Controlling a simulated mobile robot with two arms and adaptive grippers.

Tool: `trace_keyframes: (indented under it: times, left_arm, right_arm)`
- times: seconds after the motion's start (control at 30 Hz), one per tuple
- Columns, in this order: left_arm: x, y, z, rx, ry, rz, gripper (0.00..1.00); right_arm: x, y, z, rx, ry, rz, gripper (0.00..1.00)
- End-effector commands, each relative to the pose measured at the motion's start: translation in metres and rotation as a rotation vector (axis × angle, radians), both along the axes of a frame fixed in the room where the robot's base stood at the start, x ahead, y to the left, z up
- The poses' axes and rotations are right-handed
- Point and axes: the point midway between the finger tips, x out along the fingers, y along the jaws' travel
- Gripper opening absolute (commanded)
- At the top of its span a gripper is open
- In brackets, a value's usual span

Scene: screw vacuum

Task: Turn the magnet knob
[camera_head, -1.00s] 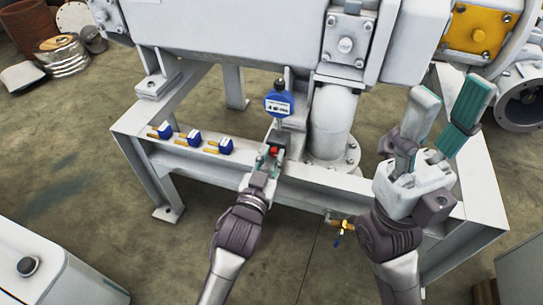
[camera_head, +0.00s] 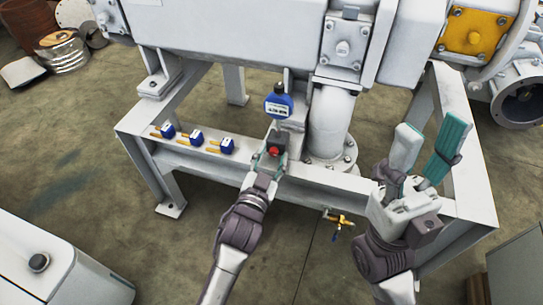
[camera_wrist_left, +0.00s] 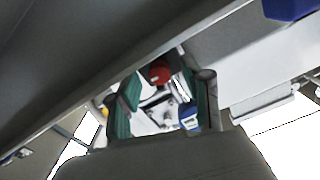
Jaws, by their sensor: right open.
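The magnet knob (camera_head: 274,151) is a small red knob on the magnetic base below a blue digital dial gauge (camera_head: 278,106), on the white frame's beam. My left gripper (camera_head: 271,160) is at the knob, with one finger on either side. In the left wrist view the red knob (camera_wrist_left: 160,72) shows between the far ends of the teal-padded fingers (camera_wrist_left: 166,92), which are apart with a gap. I cannot tell whether a finger touches it. My right gripper (camera_head: 428,150) is open and empty, raised over the frame's right part, fingers pointing up.
Several small blue gauges (camera_head: 195,137) with brass stems lie on the beam to the left. A white pipe (camera_head: 330,125) stands close right of the dial gauge. A brass valve (camera_head: 338,222) hangs below the beam. The big white machine (camera_head: 220,35) overhangs the back.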

Motion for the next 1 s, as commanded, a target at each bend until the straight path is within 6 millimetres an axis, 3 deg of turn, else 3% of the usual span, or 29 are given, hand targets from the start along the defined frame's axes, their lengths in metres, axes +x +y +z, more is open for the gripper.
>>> trace_keyframes:
  times: [0.23,0.7,1.0]
  left_arm:
    - [-0.009,0.003,-0.001,-0.001,0.001,0.000,0.49]
    - [-0.096,0.031,-0.002,0.000,0.004,0.000,0.49]
    - [-0.115,0.037,0.000,0.000,0.000,0.000,0.49]
  right_arm:
    - [0.000,0.000,0.000,0.001,-0.001,-0.001,0.49]
    - [0.000,0.000,0.000,0.001,0.000,0.000,0.49]
    - [0.000,0.000,0.000,0.000,0.000,0.000,0.49]
